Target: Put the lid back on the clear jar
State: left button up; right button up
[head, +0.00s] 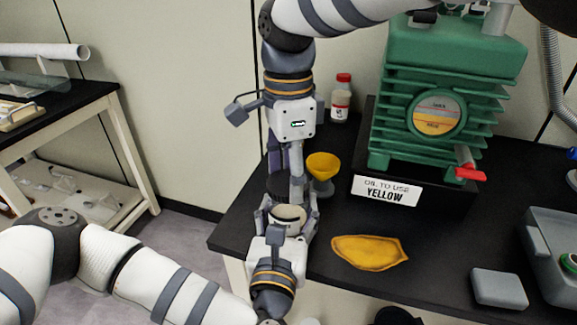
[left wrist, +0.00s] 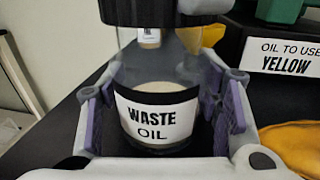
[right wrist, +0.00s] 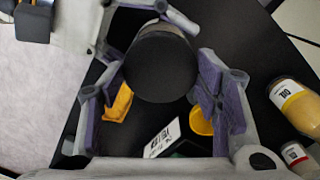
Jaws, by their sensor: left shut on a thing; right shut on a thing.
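The clear jar (left wrist: 160,75), labelled WASTE OIL, stands upright between the purple pads of my left gripper (left wrist: 160,112), which is shut on it. In the head view the jar (head: 288,213) is near the table's left front corner. The black lid (right wrist: 160,65) is held by my right gripper (right wrist: 160,95), which reaches down from above. The lid (left wrist: 160,12) shows at the jar's top in the left wrist view. I cannot tell whether it is seated or just above the rim. In the head view my right gripper (head: 285,180) partly hides the lid.
A yellow funnel (head: 323,166) stands just right of the grippers. A red-capped bottle (head: 341,98) is behind. A yellow cloth (head: 370,252) lies to the right. A green pump (head: 440,90) and its sign (head: 386,190) stand at the back. The table's left edge is close.

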jog(key=shift+f, duration=0.55)
dwell(0.4)
jog(key=m, duration=0.5)
jog(key=shift+m, duration=0.3)
jog(key=m, duration=0.7)
jog(key=shift+m, duration=0.4)
jog(key=o, duration=0.7)
